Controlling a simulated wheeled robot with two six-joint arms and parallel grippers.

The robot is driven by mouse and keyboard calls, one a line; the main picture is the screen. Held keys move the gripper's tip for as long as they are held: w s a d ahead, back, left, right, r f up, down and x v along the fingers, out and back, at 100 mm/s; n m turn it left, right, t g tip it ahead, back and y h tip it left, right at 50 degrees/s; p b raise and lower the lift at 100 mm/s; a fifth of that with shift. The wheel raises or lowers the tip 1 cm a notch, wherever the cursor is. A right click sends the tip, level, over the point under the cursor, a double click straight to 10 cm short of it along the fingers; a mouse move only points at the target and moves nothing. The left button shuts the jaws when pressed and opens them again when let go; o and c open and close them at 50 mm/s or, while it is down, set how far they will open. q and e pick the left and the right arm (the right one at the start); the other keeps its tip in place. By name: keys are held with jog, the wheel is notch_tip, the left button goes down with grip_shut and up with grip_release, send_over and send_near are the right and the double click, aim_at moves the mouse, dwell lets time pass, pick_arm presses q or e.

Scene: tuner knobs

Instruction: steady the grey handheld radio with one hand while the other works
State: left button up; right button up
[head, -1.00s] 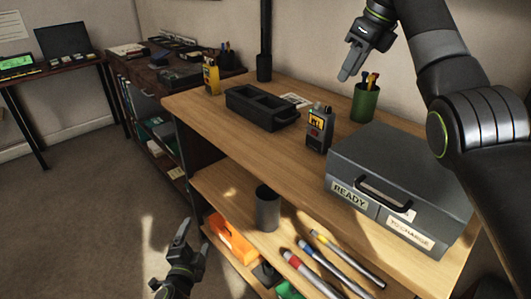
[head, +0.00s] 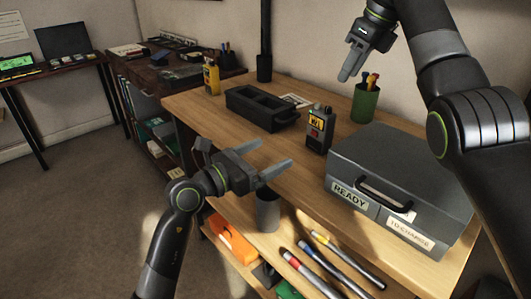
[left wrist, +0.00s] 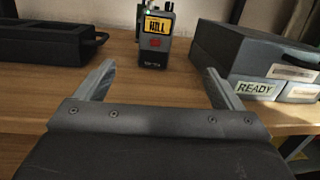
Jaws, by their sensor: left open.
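The grey handheld radio (head: 319,132) stands upright on the wooden desk, with a lit orange screen and a red button on its front. It also shows in the left wrist view (left wrist: 155,50), top centre, its upper end cut off. My left gripper (head: 275,156) is open and empty at the desk's front edge, left of and nearer than the radio. In the left wrist view its fingers (left wrist: 160,72) point towards the radio, with a gap between. My right gripper (head: 348,72) hangs above the back of the desk, apart from the radio; its fingers overlap in view.
A grey case (head: 400,170) labelled READY stands right of the radio, a black divided tray (head: 262,108) left of it. A green pen cup (head: 365,103) and a yellow handheld device (head: 211,78) are farther back. A dark cup (head: 268,212) stands on the lower shelf.

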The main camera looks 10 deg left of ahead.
aim_at(313, 132)
pick_arm(q)
jog(key=shift+w+m+y, duration=0.3)
jog(key=shift+w+y, duration=0.1)
jog(key=shift+w, duration=0.1)
jog(key=shift+w+d, duration=0.15)
jog(key=shift+w, duration=0.1)
jog(key=x, duration=1.7)
jog(key=shift+s+f, duration=0.15)
jog(key=shift+f, duration=0.1)
jog(key=c, duration=1.3)
jog(key=shift+o, duration=0.2)
pick_arm(e)
jog(key=a+f, duration=0.1)
jog(key=f, duration=0.2)
jog(key=w+a+f+n, duration=0.1)
jog(key=f, duration=0.2)
jog(key=a+f+n, duration=0.1)
jog(key=f, duration=0.2)
jog(key=shift+w+y, duration=0.3)
jog(key=shift+y, duration=0.1)
jog(key=shift+r, duration=0.1)
grip_shut()
